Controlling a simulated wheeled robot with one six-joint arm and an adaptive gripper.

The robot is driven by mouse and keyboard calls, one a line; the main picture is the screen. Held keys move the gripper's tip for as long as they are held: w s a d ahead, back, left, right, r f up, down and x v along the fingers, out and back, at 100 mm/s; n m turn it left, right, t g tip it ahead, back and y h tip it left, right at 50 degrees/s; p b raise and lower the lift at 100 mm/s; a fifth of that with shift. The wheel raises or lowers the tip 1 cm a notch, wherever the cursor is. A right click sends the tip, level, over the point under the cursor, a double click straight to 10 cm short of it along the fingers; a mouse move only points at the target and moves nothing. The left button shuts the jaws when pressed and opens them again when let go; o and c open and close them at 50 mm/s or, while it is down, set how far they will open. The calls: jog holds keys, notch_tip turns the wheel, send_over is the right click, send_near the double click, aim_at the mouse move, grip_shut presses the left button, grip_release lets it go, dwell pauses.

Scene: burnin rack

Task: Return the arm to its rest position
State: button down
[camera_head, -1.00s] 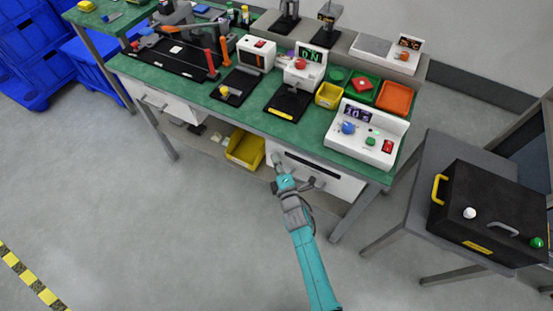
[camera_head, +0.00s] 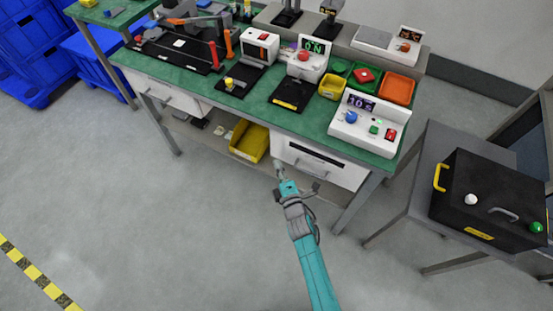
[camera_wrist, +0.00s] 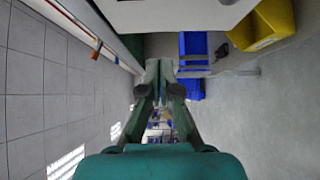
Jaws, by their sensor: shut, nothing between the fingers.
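My teal arm reaches up from the bottom of the head view. My gripper (camera_head: 279,168) is at its far end, in front of the white drawer unit (camera_head: 318,163) under the green-topped bench. In the wrist view my gripper (camera_wrist: 160,90) points past the underside of the drawer unit, with its fingers close together and nothing held. In the head view the gripper looks small, and I cannot tell its exact distance from the drawer front.
A yellow bin (camera_head: 250,141) sits on the lower shelf, left of the drawer unit. The green bench (camera_head: 210,92) carries several devices and trays. A black case (camera_head: 488,200) stands on a grey table (camera_head: 420,175) at right. Open floor (camera_head: 190,235) lies at left.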

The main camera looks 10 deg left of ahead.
jog(key=v, duration=0.7)
jog(key=shift+s, duration=0.1)
jog(key=s+d+r+m+h, duration=0.3)
jog(key=s+d+m+h, duration=0.2)
jog(key=s+d+m, duration=0.95)
jog(key=s+d+r+m+h, duration=0.1)
jog(key=s+d+r+m, duration=0.2)
jog(key=s+r, duration=0.2)
jog(key=s+d+r+m+h, duration=0.1)
jog(key=s+d+r+m, duration=0.2)
jog(key=s, duration=0.7)
jog(key=s+d+r+m+g+h, duration=0.1)
jog(key=s+d+r+m, duration=0.2)
jog(key=s+r, duration=0.5)
jog(key=shift+h, duration=0.4)
